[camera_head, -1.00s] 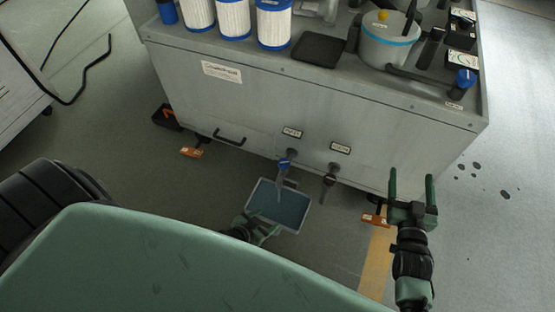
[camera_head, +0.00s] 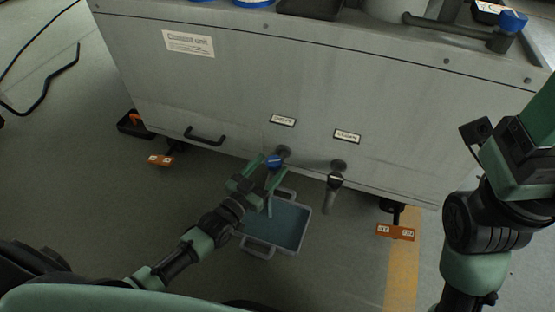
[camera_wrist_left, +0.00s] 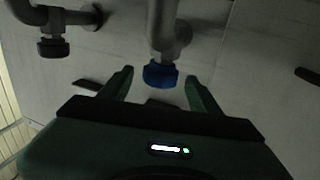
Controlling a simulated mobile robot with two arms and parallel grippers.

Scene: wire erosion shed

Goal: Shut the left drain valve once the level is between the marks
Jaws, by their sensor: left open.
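The left drain valve with its blue handle (camera_head: 273,161) sits low on the front of the grey tank. My left gripper (camera_head: 262,176) is open, with its fingers near the blue handle. In the left wrist view the blue handle (camera_wrist_left: 160,75) shows between the tips of my open left gripper (camera_wrist_left: 160,88), apart from both. A blue-grey tray (camera_head: 290,228) with liquid stands on the floor under the valve, with a pale vertical streak above it. The level marks cannot be made out. My right arm is at the right; its fingers cannot be made out clearly.
A second, dark-handled valve (camera_head: 334,182) is to the right of the blue one; a valve also shows at upper left in the wrist view (camera_wrist_left: 52,46). Orange foot tags (camera_head: 395,232) stick out below the tank. A black bar handle (camera_head: 204,137) is at left.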

